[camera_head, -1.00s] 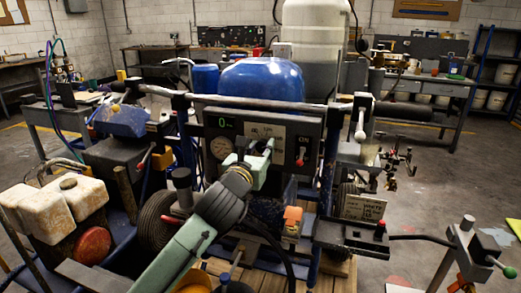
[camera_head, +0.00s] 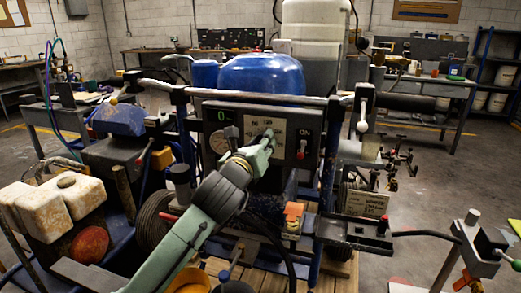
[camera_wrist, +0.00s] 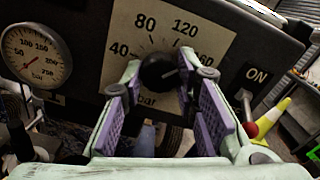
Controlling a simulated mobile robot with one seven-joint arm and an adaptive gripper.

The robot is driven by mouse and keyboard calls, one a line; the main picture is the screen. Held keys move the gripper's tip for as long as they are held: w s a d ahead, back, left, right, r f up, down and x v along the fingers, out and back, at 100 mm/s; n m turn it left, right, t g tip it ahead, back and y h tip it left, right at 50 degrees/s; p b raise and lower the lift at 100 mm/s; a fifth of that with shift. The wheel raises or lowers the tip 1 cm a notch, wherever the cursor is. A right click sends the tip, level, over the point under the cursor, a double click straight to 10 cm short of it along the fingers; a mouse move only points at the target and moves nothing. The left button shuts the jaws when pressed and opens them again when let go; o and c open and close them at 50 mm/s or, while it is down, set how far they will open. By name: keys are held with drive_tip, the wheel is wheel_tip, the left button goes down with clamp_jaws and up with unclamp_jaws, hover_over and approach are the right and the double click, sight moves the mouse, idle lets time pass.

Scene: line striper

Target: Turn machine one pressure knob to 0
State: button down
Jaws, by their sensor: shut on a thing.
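The black pressure knob (camera_wrist: 158,70) sits on a pale dial plate (camera_wrist: 205,40) marked 40, 80, 120, 160 and "bar". The plate's lower markings are hidden by my fingers, and I cannot tell where the knob points. My gripper (camera_wrist: 160,78) has its purple-padded fingers on both sides of the knob, shut on it. In the head view, my gripper (camera_head: 264,139) reaches the dial plate (camera_head: 279,128) on the machine's dark panel (camera_head: 320,122). The green display (camera_head: 222,114) reads 0.
A round pressure gauge (camera_wrist: 37,55) is left of the dial plate; its needle points low. A red-tipped ON switch (camera_wrist: 250,127) is close to my right finger. A blue tank (camera_head: 262,76) is behind the panel, and a metal bar (camera_head: 270,99) runs above it.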

drive_tip(key=n+p, duration=0.1)
drive_tip(key=n, duration=1)
drive_tip(key=n+p, duration=0.1)
drive_tip(key=n, duration=1.1)
drive_tip(key=n+p, duration=0.1)
drive_tip(key=n, duration=1.1)
drive_tip(key=shift+r+p, duration=0.25)
drive_tip(key=shift+p, duration=0.15)
drive_tip(key=shift+n, duration=0.3)
drive_tip(key=c, duration=1.2)
unclamp_jaws()
drive_tip(key=shift+c, duration=0.2)
drive_tip(key=shift+a, duration=0.1)
